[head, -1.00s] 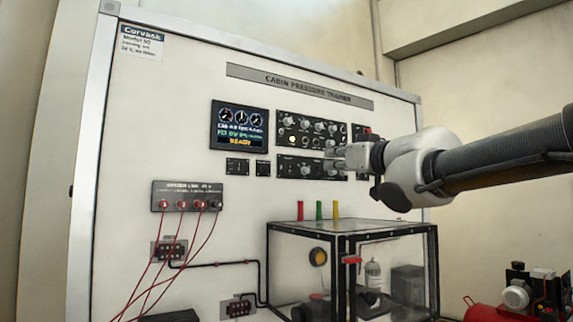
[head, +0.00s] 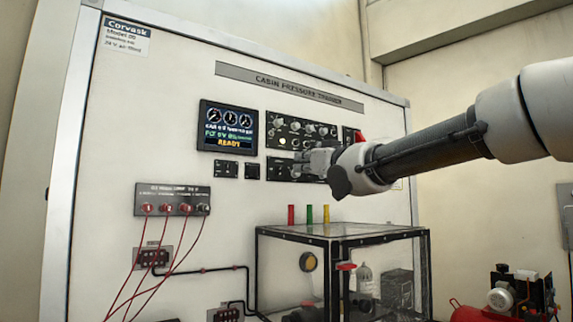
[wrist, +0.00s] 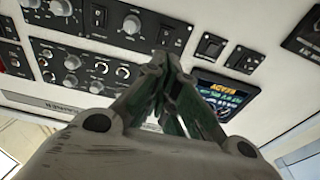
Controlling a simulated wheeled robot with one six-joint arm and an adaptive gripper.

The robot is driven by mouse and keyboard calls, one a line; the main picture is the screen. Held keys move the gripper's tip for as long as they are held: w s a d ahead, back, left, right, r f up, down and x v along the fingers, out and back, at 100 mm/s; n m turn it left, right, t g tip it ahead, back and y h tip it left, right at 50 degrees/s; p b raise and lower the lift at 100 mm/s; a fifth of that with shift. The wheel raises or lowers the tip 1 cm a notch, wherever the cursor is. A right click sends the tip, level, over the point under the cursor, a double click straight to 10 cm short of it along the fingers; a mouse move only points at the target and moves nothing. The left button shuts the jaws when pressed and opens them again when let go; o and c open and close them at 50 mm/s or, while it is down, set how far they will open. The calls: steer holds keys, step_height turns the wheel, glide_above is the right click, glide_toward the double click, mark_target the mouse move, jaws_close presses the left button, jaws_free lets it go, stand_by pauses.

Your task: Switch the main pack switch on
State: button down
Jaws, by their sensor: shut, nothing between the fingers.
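The black lower control strip (head: 276,169) sits under the larger knob panel on the white trainer board, partly hidden by my gripper in the head view. In the wrist view, the strip carries a round knob (wrist: 132,24) and a dark switch (wrist: 172,35) near my fingertips. The labels are too small to read, so I cannot tell which control is the main pack switch or its position. My gripper (head: 303,166) is shut and empty in front of the strip; its fingertips show in the wrist view (wrist: 172,58). Contact cannot be told.
The display (head: 228,128) reads READY. Two small switch plates (head: 239,170) sit below it. The knob panel (head: 300,130) is just above my gripper. A glass case (head: 335,232) with coloured posts on top stands below. Red cables hang from a socket box (head: 172,199) at left.

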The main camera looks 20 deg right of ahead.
mark_target(279, 163)
steer(key=x, duration=0.7)
steer(key=shift+w+a, duration=0.1)
steer(key=shift+w, duration=0.2)
steer(key=shift+r, duration=0.1)
